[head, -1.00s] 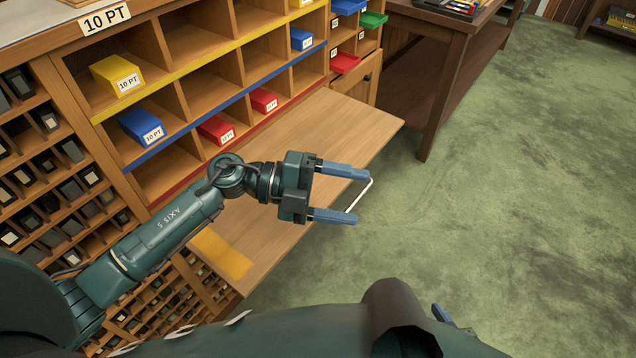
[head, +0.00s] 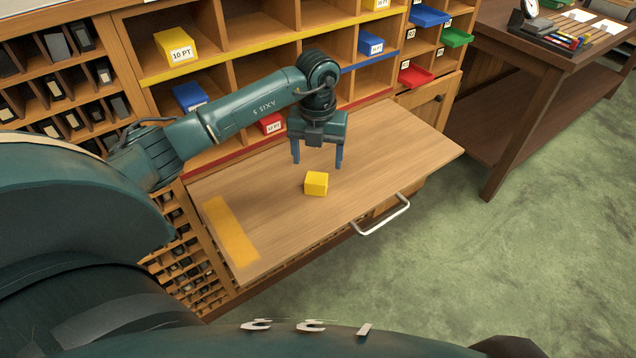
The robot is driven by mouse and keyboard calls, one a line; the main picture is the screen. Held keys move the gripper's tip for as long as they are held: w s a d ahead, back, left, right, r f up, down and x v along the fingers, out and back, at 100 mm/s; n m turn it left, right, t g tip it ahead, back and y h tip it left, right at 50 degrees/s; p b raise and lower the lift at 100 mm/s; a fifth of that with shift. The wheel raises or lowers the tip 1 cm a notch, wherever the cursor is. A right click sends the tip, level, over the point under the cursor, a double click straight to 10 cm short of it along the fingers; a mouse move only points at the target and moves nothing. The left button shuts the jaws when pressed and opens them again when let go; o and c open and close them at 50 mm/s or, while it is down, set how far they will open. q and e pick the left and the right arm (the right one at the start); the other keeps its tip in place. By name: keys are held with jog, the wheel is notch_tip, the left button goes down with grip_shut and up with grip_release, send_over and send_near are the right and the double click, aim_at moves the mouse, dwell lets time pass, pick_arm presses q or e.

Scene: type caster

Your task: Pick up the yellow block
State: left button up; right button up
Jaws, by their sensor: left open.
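The yellow block (head: 316,184) sits on the wooden pull-out board (head: 390,150), near its middle. My left gripper (head: 317,164) is open, its two blue fingers pointing down above and just behind the block. The fingers are apart and nothing is between them. The block shows whole, in front of the fingers in the picture. My right gripper is not in view.
A yellow strip (head: 230,228) marks the board's left end. A white handle (head: 380,214) projects from the front. Behind stand shelves with a yellow bin (head: 176,47), a blue bin (head: 190,96) and a red bin (head: 271,124). A dark table (head: 520,60) stands right.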

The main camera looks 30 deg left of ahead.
aim_at(317, 176)
pick_arm(q)
jog(key=shift+f, duration=3.55)
jog(key=shift+c, duration=0.4)
jog(key=shift+a, duration=0.1)
jog(key=c, duration=1.1)
